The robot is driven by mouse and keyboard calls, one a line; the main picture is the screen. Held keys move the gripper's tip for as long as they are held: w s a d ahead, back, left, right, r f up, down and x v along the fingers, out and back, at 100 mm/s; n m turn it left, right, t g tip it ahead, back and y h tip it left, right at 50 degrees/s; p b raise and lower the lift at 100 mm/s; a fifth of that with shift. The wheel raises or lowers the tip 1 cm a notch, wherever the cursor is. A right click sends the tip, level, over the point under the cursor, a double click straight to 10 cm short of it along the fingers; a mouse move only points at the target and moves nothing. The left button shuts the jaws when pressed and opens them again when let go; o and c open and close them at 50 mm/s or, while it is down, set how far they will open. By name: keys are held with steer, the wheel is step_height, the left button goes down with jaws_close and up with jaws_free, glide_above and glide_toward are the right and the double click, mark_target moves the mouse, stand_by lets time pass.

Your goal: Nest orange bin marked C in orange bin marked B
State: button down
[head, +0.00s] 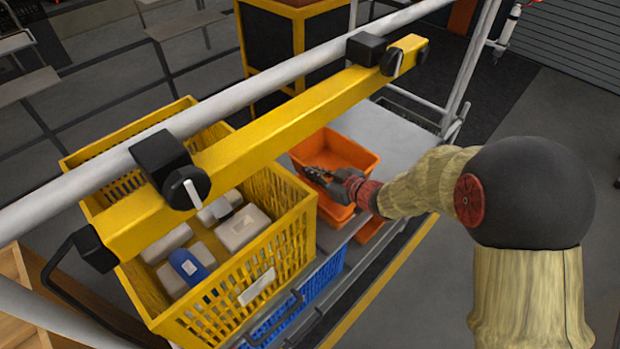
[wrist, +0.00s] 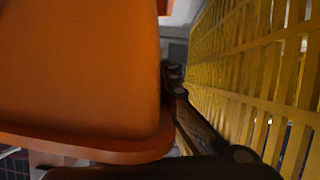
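An orange bin (head: 345,148) is in the head view, right of the yellow crate, with its open top facing up. More orange shows just below it (head: 333,209), and another orange piece (head: 370,230) lies to the lower right, partly behind my arm. No letter can be read, so I cannot tell which bin is B or C. My gripper (head: 318,174) is at the near side of the upper bin, overlapping its rim. In the wrist view an orange bin (wrist: 80,65) fills the left side, close beside a dark finger. Whether the fingers are closed on its wall is unclear.
A yellow slatted crate (head: 290,230) holding several pale boxes and a blue item stands close on the left; its wall (wrist: 245,70) is near in the wrist view. A blue crate (head: 300,300) sits below. A yellow beam (head: 270,135) crosses above. Grey surface (head: 395,135) is clear behind.

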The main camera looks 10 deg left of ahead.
steer(key=shift+s, duration=0.1)
steer(key=shift+w+d+f, duration=0.15)
steer(key=shift+w+f, duration=0.1)
steer(key=shift+f, duration=0.05)
steer(key=shift+s+f+b, duration=0.15)
steer(key=shift+f+b, duration=0.2)
steer(key=shift+b, duration=0.1)
steer(key=shift+f+b, duration=2.6)
steer(key=shift+f, duration=0.9)
steer(key=c, duration=2.4)
jaws_free()
steer(key=o, duration=0.4)
steer(key=shift+c, duration=0.2)
steer(key=shift+o, duration=0.4)
steer(key=v, duration=1.2)
